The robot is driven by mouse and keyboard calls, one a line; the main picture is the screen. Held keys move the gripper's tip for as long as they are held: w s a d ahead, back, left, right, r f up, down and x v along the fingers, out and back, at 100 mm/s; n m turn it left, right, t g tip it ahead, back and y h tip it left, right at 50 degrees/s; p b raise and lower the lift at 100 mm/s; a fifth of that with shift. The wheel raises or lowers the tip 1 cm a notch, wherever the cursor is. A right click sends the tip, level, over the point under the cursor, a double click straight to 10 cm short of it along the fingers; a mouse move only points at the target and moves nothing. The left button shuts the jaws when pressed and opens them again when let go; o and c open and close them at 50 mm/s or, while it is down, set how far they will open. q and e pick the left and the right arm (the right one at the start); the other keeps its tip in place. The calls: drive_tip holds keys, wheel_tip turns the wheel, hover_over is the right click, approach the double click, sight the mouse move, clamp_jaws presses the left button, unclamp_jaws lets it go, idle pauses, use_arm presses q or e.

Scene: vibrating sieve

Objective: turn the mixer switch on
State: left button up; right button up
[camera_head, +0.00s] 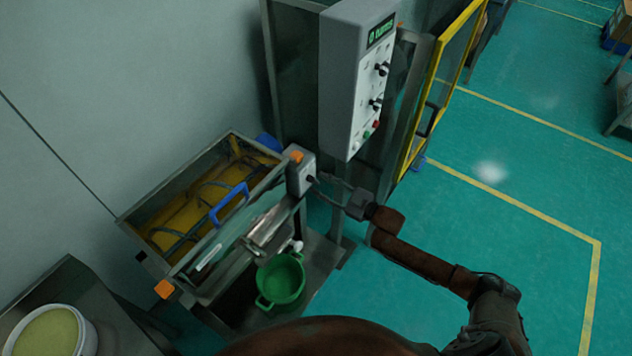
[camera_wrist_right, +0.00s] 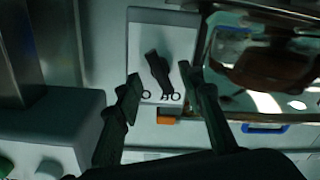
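The mixer switch is a black rotary handle (camera_wrist_right: 158,72) on a pale plate with printed letters, seen close up in the right wrist view. Its handle is tilted. In the head view, its small grey switch box (camera_head: 300,174) sits at the right corner of the mixer (camera_head: 228,139), a metal trough with yellow inside and a blue handle. My right gripper (camera_head: 328,189) reaches in from the right, in front of the switch box. In the wrist view, its fingers (camera_wrist_right: 163,92) are open, one on each side of the handle. I cannot tell whether they touch it. My left gripper is not in view.
A tall grey control panel (camera_head: 342,85) with black knobs stands behind the switch box, beside a yellow-framed door (camera_head: 438,85). A green pot (camera_head: 281,281) sits on the metal shelf below. A bucket of pale powder (camera_head: 48,333) is at lower left.

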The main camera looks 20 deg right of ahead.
drive_tip(key=shift+x, duration=1.4)
drive_tip(key=shift+c, duration=0.4)
clamp_jaws()
